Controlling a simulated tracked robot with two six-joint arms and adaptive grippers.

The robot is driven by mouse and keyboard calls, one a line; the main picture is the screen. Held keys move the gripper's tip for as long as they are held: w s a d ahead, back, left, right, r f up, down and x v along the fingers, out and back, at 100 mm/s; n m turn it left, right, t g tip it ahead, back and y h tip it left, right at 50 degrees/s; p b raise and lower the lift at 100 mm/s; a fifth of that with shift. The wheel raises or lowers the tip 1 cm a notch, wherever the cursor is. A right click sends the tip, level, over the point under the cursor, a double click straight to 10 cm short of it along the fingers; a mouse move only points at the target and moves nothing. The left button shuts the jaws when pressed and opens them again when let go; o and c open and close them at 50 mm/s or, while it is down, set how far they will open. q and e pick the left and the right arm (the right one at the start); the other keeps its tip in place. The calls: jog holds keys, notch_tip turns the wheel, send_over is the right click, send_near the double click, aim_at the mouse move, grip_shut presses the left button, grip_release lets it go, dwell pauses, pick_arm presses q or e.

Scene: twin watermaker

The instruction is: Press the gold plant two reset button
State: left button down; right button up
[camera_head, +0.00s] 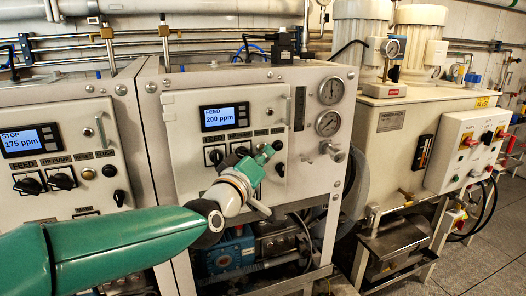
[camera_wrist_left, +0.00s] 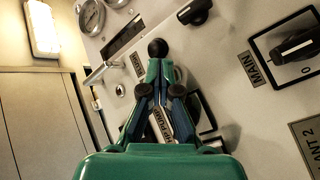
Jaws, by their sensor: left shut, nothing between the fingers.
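My left gripper (camera_head: 262,156) is at the right-hand control panel (camera_head: 180,130), over the right end of its row of knobs and buttons. Its green fingers are shut and empty; they also show in the wrist view (camera_wrist_left: 154,72). The gold reset button of this panel cannot be made out; the fingers cover the area right of the HP pump knob. A black button (camera_head: 277,145) shows just beyond the fingertips, also in the wrist view (camera_wrist_left: 157,47). Whether the fingertips touch the panel cannot be told. A "PLANT 2" label (camera_wrist_left: 308,138) is partly visible. My right gripper is not in view.
The left panel (camera_head: 60,130) has its own gold button (camera_head: 88,173), knobs and a "STOP 175 ppm" display. The right panel's display (camera_head: 225,116) reads "FEED 200 ppm". Gauges (camera_head: 330,91) and a metal valve handle (camera_head: 333,150) stand right of the gripper.

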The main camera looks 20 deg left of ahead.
pick_arm(q)
jog(key=shift+s, duration=0.1)
jog(key=shift+s+d, duration=0.5)
jog(key=shift+s, duration=0.1)
jog(key=s+d, duration=0.1)
jog(key=s, duration=0.1)
jog(key=s+d, duration=0.2)
jog(key=shift+p, duration=0.4)
dwell(0.7)
